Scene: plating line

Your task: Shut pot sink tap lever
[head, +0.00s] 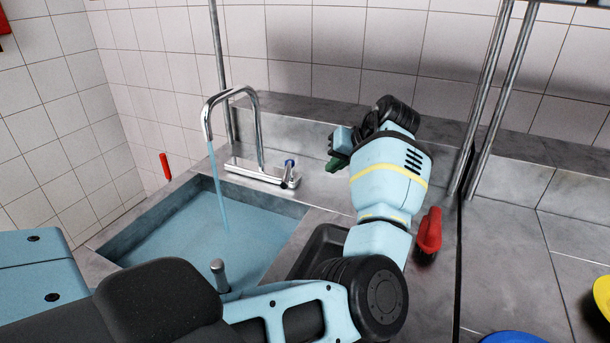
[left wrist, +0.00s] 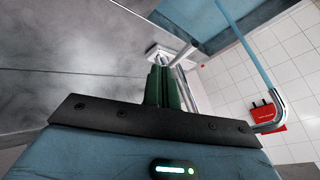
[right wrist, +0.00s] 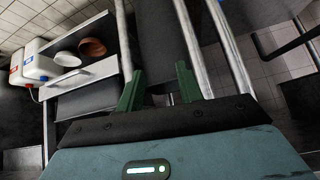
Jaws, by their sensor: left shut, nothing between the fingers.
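The pot sink's chrome tap (head: 262,140) has a tall bent spout, and a stream of water (head: 219,190) runs from it into the water-filled sink (head: 105,238). Its lever (head: 289,170), with a blue mark on top, is at the right end of the tap base. My left gripper (head: 334,164) is shut and empty, a short way right of the lever and apart from it. In the left wrist view its green fingers (left wrist: 164,72) are together, pointing toward the tap; they partly hide its base. My right gripper (right wrist: 158,84) is open and empty, away from the sink.
A grey handle (head: 219,273) sticks up at the sink's front. Metal posts (head: 485,110) rise at right. White containers (right wrist: 38,62) and bowls (right wrist: 92,47) sit near my right gripper.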

